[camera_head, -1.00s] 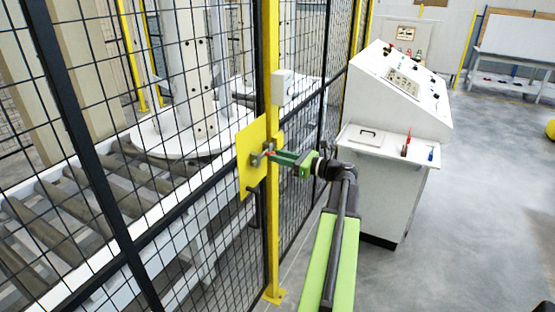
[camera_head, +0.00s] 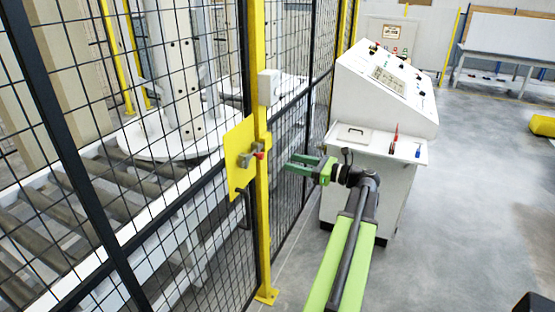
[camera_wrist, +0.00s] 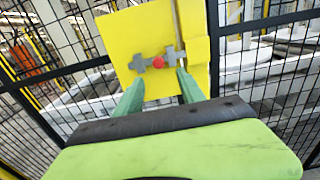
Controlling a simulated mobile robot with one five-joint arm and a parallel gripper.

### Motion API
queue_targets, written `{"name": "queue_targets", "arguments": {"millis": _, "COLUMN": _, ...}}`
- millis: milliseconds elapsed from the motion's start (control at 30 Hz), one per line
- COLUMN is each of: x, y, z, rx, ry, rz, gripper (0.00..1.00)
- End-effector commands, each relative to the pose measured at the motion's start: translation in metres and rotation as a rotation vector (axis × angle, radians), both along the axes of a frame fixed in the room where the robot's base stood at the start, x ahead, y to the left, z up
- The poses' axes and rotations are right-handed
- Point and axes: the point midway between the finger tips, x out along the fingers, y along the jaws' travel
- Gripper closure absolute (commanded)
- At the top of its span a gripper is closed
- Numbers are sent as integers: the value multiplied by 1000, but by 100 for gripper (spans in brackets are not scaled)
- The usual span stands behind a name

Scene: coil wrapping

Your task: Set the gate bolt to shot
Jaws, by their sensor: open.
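The gate bolt (camera_head: 250,159) is a small grey bar and bracket fitting with a red knob (camera_head: 260,155). It sits on a yellow plate (camera_head: 237,143) on the mesh gate beside the yellow post (camera_head: 263,215). In the wrist view the red knob (camera_wrist: 158,62) lies between two grey pieces, the right one close to the gap by the post. I cannot tell how far the bar reaches across that gap. My gripper (camera_head: 288,164) has green fingers and is open and empty, to the right of the knob and apart from it. In the wrist view its fingers (camera_wrist: 159,82) point toward the bolt.
A black handle (camera_head: 243,207) hangs below the plate. A grey box (camera_head: 269,88) is on the post. A white control console (camera_head: 385,92) stands behind my arm. Rollers (camera_head: 85,213) lie behind the mesh.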

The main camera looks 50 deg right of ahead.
Motion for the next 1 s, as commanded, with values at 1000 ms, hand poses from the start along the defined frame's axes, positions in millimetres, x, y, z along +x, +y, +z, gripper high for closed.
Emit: {"name": "queue_targets", "arguments": {"millis": 1000, "x": -69, "y": -17, "z": 0, "rx": 0, "ry": 0, "rz": -1, "gripper": 54}}
